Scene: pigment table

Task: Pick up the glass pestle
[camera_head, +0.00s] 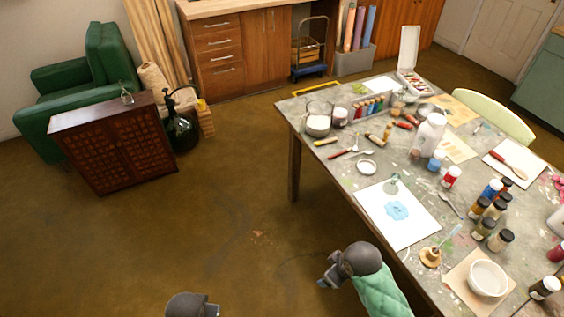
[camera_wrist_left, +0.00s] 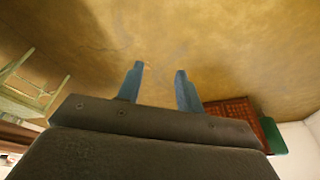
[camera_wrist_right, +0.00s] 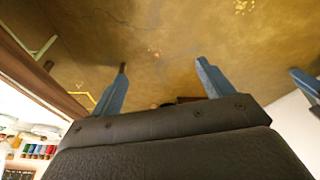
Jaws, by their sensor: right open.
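A clear glass piece with a narrow upper part, which looks like the glass pestle (camera_head: 392,182), stands on the white slab (camera_head: 410,232) beside a blue paint puddle (camera_head: 397,210). My right gripper (camera_head: 325,278) is off the table's near left edge, over the floor, apart from the pestle. Its fingers are spread and empty in the right wrist view (camera_wrist_right: 160,66). My left gripper (camera_head: 212,308) shows only partly at the bottom of the head view. Its fingers stand apart with nothing between them in the left wrist view (camera_wrist_left: 158,72). Neither wrist view shows the pestle.
The table (camera_head: 345,215) is crowded. Paint jars (camera_head: 490,215) stand right of the slab, a white bowl (camera_head: 488,278) near the front, a spoon (camera_head: 451,205) beside the slab and a round lid (camera_head: 366,167) behind it. A dark cabinet (camera_head: 112,150) stands left. The floor between is clear.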

